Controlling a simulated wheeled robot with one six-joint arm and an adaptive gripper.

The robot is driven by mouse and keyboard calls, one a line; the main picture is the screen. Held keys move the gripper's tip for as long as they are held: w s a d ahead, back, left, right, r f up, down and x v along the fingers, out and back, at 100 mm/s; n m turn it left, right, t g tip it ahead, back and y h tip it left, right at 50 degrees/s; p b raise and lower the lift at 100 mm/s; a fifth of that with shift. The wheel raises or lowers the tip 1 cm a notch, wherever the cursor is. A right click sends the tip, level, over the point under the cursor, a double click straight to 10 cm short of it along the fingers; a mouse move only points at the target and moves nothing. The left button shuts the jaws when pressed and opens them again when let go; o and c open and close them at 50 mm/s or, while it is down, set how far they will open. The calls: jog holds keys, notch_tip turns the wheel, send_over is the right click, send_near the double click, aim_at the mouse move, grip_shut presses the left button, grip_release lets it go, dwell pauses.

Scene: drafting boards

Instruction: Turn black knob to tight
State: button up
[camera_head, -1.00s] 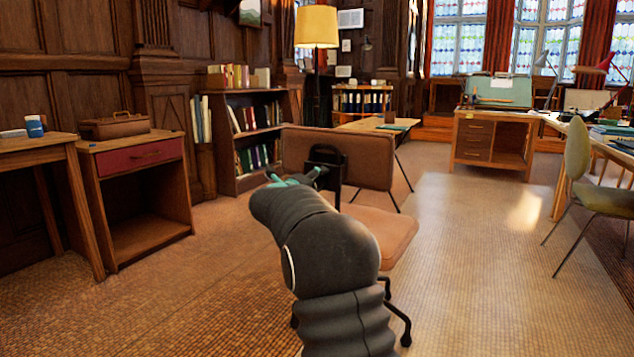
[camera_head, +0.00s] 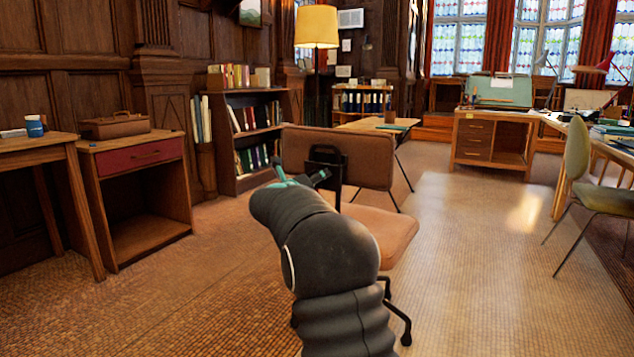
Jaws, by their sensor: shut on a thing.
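A brown office chair (camera_head: 357,160) stands in the middle of the view with its back towards me. A black bracket (camera_head: 327,157) is fixed to the rear of its backrest. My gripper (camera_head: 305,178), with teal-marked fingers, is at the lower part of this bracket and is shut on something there. The black knob itself cannot be made out; my arm and fingers cover that spot.
A wooden cabinet with a red drawer (camera_head: 140,157) and a bookcase (camera_head: 243,135) stand to the left. A green chair (camera_head: 590,190) is at the right. Open floor (camera_head: 480,260) lies to the right of the brown chair.

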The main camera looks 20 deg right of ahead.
jog(key=shift+d+r, duration=0.1)
jog(key=shift+r, duration=0.05)
jog(key=o, duration=1.2)
jog(key=shift+c, duration=0.2)
jog(key=v, duration=1.2)
